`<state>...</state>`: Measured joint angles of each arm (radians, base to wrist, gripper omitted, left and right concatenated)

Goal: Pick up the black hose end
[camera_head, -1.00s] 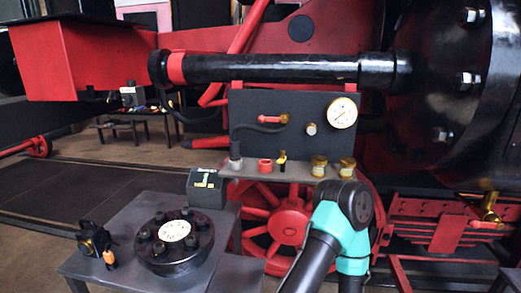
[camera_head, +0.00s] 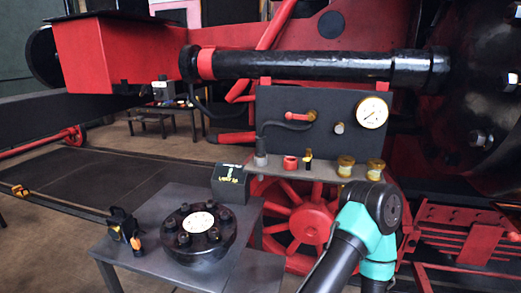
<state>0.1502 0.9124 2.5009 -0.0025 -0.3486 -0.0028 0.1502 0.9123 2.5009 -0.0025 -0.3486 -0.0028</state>
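A black hose (camera_head: 284,125) runs across the dark panel (camera_head: 330,103) below a red-handled valve. Its left part bends down toward a grey upright fitting (camera_head: 260,157) on the shelf. I cannot tell whether the hose end sits in that fitting or only stands close to it. A black and teal arm of mine rises from the bottom right, in front of the red wheel and right of the shelf. Its gripper does not show. My other gripper is not in view either.
A gauge (camera_head: 372,112), a red ring (camera_head: 290,163) and brass fittings (camera_head: 346,166) are on the panel and shelf. In front, a grey table (camera_head: 180,197) bears a black bolted flange (camera_head: 198,252), a dark box (camera_head: 230,184) and a black-and-orange item (camera_head: 125,230).

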